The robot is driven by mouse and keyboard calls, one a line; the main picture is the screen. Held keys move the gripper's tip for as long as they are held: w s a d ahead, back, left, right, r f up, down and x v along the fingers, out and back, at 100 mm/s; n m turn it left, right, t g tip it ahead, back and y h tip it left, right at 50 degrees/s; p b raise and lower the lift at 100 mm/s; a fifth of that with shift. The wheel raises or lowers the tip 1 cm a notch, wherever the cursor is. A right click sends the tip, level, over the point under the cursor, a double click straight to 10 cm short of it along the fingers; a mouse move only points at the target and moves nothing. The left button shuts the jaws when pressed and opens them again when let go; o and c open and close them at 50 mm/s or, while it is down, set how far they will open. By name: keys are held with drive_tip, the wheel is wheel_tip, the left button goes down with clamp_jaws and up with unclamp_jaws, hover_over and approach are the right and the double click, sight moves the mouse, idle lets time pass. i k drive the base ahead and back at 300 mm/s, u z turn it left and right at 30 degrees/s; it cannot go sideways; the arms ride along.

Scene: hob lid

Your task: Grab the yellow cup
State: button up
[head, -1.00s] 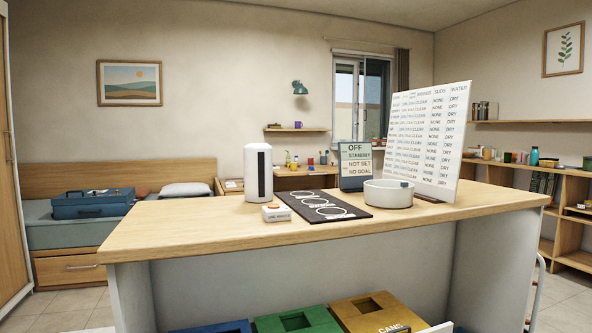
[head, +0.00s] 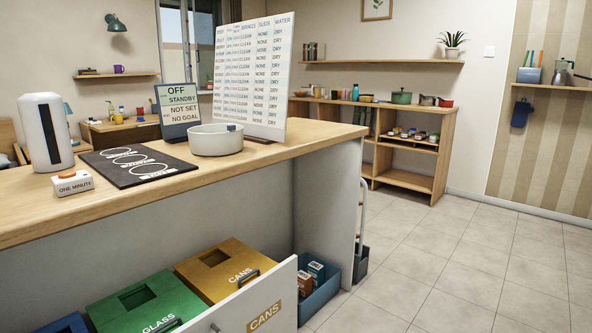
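A small yellow item (head: 118,118) stands on the wooden desk (head: 95,128) at the back left, beyond the counter. It is too small for me to tell surely whether it is a cup. My gripper is not in view.
The near counter (head: 250,160) spans the left and middle, holding a black mat (head: 135,165), a white round bowl (head: 215,140), a white cylinder (head: 47,130) and boards. An open front marked CANS (head: 255,310) juts out below. Tiled floor (head: 450,260) is clear on the right.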

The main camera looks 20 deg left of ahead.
sight(118, 118)
drive_tip(key=i, duration=6.7)
drive_tip(key=u, duration=3.2)
drive_tip(key=i, duration=3.95)
